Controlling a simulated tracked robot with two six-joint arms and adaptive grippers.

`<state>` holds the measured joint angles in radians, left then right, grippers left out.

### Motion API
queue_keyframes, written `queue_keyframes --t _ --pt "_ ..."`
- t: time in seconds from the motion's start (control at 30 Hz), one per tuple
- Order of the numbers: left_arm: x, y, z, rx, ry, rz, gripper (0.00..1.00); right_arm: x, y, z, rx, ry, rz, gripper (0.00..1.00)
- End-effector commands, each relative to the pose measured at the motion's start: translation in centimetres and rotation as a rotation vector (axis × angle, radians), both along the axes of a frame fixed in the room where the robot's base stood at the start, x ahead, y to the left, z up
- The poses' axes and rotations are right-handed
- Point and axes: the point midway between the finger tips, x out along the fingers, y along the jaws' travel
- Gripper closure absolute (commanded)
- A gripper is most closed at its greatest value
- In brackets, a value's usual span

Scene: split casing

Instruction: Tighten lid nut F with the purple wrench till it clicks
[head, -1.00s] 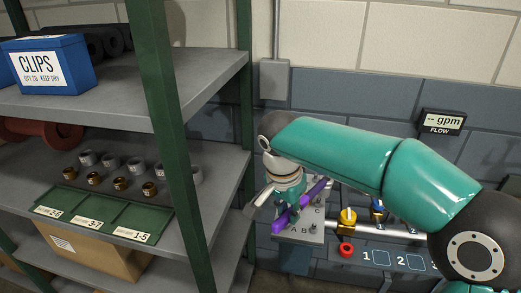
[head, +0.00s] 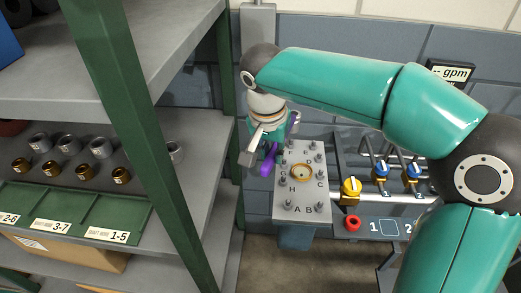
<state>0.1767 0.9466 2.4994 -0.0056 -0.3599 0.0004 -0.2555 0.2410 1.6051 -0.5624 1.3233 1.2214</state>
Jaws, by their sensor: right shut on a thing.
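My right gripper (head: 268,138) hangs over the far left corner of the grey lid plate (head: 301,212). It is shut on the purple wrench (head: 268,164), whose visible end sticks out beside the plate's left edge. The rest of the wrench is mostly hidden by the gripper. The plate carries letters, several studs with nuts and a brass-coloured ring in the middle. The letter F (head: 290,153) shows at the upper left, close to the gripper. I cannot tell whether the wrench touches nut F. My left gripper is not in view.
A green-posted shelf (head: 150,160) with grey and brass fittings stands at left, close to the gripper. At right are a yellow valve (head: 351,189), blue valves (head: 381,171), a red ring (head: 353,222) and a flow display (head: 450,72) reading "-- gpm".

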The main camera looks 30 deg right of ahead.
Motion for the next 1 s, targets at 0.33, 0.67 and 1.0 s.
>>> queue_keyframes --t 0.33,0.67,1.0 --pt "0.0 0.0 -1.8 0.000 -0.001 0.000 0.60 -3.0 -3.6 0.0 0.001 -0.005 0.279 1.00" --pt "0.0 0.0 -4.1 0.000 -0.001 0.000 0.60 -3.0 -3.4 -2.9 0.000 -0.002 0.295 1.00" --pt "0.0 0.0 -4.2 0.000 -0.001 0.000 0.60 -2.9 -3.4 -3.0 0.001 -0.002 0.294 1.00"
